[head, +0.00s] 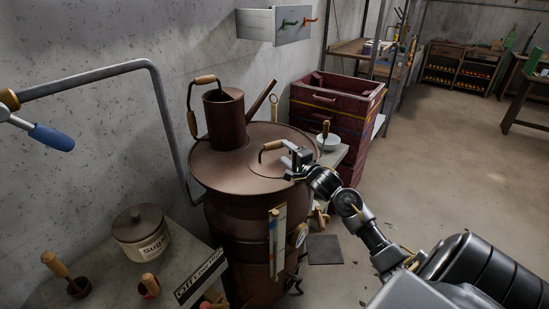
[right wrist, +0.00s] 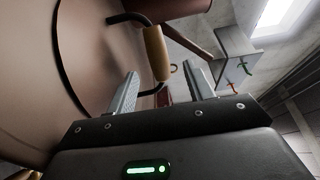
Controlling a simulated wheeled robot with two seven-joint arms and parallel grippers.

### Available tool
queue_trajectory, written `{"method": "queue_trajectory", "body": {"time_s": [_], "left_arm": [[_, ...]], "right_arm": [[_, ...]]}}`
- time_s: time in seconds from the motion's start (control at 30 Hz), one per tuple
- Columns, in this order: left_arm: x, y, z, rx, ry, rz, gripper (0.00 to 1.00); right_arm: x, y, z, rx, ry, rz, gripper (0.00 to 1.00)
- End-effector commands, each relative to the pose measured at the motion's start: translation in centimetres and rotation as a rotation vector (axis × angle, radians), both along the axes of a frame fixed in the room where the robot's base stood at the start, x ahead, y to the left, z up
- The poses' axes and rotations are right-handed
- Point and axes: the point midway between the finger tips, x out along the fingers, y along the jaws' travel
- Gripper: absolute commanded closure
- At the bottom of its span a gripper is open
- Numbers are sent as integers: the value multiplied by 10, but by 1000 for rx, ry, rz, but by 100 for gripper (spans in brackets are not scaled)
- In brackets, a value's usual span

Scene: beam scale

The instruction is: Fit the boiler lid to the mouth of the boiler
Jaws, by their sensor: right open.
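The boiler (head: 230,181) is a large brown metal vessel with a wide round top, left of centre in the head view. The boiler lid (head: 262,165) appears as a round brown plate lying on that top, with a bent handle (head: 272,145) that has a wooden grip. The lid's curved edge shows as a dark line in the right wrist view; I cannot tell how fully it is seated. My right gripper (head: 294,160) is open at the handle's right side. In the right wrist view the wooden grip (right wrist: 157,53) shows between and beyond the two spread fingers. My left gripper is not in view.
A brown cylinder (head: 225,118) with a side handle rises from the boiler top. A grey pipe (head: 160,95) bends down beside the boiler. A sugar jar (head: 141,232) stands on the front-left table. Dark red crates (head: 325,100) and a white bowl (head: 329,142) are behind. The floor at right is clear.

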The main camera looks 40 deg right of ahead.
Motion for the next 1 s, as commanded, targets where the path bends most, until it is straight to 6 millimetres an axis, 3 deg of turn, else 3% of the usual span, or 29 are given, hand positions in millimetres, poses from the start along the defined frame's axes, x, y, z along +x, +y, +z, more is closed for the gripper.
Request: {"method": "queue_trajectory", "body": {"time_s": [0.3,0.6,0.87,1.0], "left_arm": [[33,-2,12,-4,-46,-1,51],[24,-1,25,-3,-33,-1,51],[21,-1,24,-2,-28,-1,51],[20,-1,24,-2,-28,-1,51]], "right_arm": [[18,1,1,0,2,4,48],[54,-2,-3,0,2,3,48],[57,-2,-5,-1,1,4,48],[57,-2,-5,-1,1,4,64]]}}
